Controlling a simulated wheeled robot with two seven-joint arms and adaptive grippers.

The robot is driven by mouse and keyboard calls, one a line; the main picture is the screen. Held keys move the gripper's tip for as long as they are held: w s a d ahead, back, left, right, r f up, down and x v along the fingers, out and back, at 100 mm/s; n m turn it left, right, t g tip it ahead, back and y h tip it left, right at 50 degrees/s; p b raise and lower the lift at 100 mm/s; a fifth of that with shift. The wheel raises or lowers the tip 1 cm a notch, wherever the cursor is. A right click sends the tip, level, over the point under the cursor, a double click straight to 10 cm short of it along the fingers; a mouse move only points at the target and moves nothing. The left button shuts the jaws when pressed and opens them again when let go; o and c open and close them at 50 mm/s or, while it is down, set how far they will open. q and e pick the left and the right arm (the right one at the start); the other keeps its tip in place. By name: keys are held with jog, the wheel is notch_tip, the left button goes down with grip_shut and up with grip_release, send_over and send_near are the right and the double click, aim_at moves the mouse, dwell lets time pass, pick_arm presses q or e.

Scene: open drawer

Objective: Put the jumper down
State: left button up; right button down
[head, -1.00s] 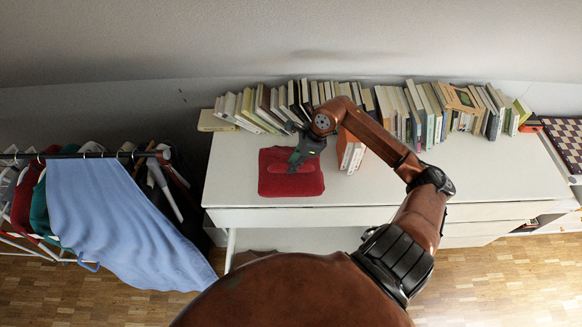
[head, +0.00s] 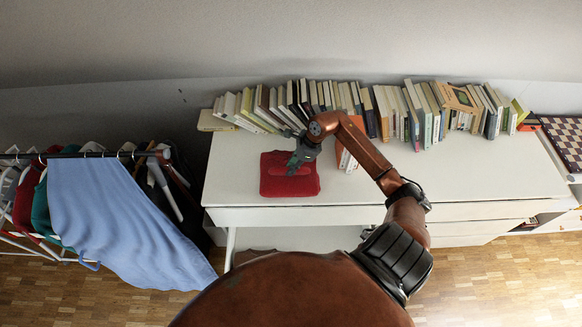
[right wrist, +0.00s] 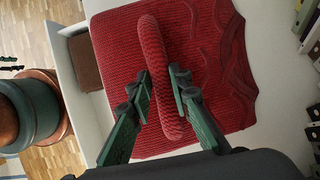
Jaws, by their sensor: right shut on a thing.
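The red knitted jumper (head: 290,187) is folded into a compact square over the left part of the white desk top. It fills most of the right wrist view (right wrist: 218,95). My right gripper (head: 294,166) is above it, shut on a raised fold of the knit. In the right wrist view, the fingers (right wrist: 160,86) press on both sides of that fold. The jumper lies level, at or very close to the desk top; I cannot tell whether it fully rests there. My left gripper is not in view.
A row of books (head: 330,98) stands along the back of the white desk (head: 480,175). Orange-backed books (head: 346,158) stand right of the jumper. A clothes rack with a blue cloth (head: 120,220) is at the left. A chessboard (head: 562,135) lies far right.

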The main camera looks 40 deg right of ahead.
jog(key=shift+f, duration=0.1)
jog(key=c, duration=1.8)
grip_release()
jog(key=shift+o, duration=0.2)
jog(key=v, duration=1.2)
